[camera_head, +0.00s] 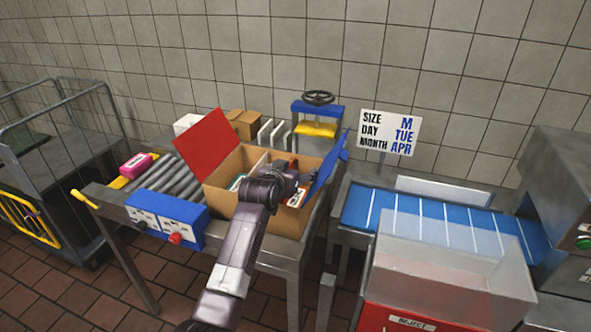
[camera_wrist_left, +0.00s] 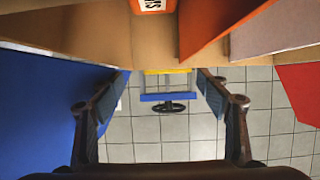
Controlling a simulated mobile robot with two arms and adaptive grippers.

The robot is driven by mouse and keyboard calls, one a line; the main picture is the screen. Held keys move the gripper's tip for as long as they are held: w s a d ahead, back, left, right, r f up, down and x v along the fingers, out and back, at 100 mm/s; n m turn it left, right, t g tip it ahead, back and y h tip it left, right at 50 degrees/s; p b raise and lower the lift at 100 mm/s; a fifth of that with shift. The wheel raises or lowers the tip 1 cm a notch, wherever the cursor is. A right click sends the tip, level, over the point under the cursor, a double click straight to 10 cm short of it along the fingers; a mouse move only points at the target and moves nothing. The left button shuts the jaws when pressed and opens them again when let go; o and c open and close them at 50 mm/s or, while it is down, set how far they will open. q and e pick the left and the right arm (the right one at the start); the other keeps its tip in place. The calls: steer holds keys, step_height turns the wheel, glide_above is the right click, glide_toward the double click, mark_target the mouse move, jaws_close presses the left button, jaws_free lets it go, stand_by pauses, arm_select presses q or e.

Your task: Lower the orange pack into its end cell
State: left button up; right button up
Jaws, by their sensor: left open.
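An open cardboard box (camera_head: 229,210) with dividers stands on the steel table, its red flap (camera_head: 207,145) raised on the left and its blue flap (camera_head: 329,160) on the right. My left gripper (camera_head: 289,181) is over the box, partly hiding its inside. In the left wrist view its fingers (camera_wrist_left: 158,84) are spread with nothing between them. An orange pack with a white label (camera_wrist_left: 152,12) stands inside the box at the top edge of that view, mostly cut off. Its labelled face shows beside my gripper in the head view (camera_head: 297,197). I cannot tell which cell holds it. My right gripper is not in view.
A roller conveyor (camera_head: 178,176) with a pink pack (camera_head: 135,164) lies left of the box. A blue control box (camera_head: 165,217) is in front. A blue-and-yellow press (camera_head: 317,115) stands behind. A clear bin (camera_head: 450,262) and blue belt (camera_head: 432,217) are on the right.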

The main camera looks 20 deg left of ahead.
arm_select(q)
steer(key=v, duration=1.2)
step_height(320, 180, up, 10)
steer(key=p, duration=1.1)
stand_by(0.7)
